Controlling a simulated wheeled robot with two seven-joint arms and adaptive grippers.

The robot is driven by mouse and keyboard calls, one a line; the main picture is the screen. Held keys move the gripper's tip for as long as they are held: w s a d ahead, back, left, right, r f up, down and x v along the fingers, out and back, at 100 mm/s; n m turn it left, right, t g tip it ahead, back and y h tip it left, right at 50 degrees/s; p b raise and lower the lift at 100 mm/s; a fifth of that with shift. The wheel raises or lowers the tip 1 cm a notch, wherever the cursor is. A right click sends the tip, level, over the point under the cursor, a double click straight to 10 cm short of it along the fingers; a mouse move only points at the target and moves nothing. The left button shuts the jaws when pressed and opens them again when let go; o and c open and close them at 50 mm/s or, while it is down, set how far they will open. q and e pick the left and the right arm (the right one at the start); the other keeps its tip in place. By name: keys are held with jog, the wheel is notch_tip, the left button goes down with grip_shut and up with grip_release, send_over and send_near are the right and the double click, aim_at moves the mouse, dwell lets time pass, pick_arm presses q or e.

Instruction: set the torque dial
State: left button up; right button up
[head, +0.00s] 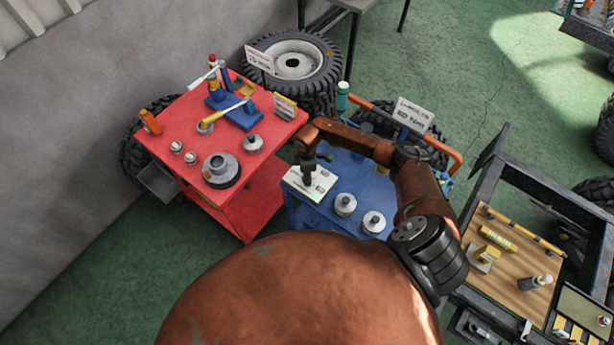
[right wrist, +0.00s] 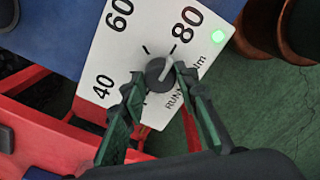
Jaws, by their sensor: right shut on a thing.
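The torque dial is a dark round knob (right wrist: 158,75) on a white panel (right wrist: 110,60) marked 40, 60, 80 and "RUN". Its pale pointer line points up and right, toward the tick beside the 80. A green light (right wrist: 218,36) glows near the panel's corner. My right gripper (right wrist: 155,82) has its two green fingers on either side of the knob, shut on it. In the head view my right gripper (head: 309,178) reaches down onto the white panel (head: 318,187) on the blue cart, and hides the knob. My left gripper is not in view.
The blue cart (head: 372,196) also carries two metal cylinders (head: 345,204) and a white sign (head: 413,115), its number hard to read. A red cart (head: 265,190) with tools stands at left. A wooden-topped bench (head: 506,285) stands at right. Tyres (head: 295,62) lie behind.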

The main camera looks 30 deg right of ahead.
jog(key=o, duration=1.1)
jog(key=shift+o, duration=0.2)
notch_tip(320, 180, up, 12)
dwell(0.3)
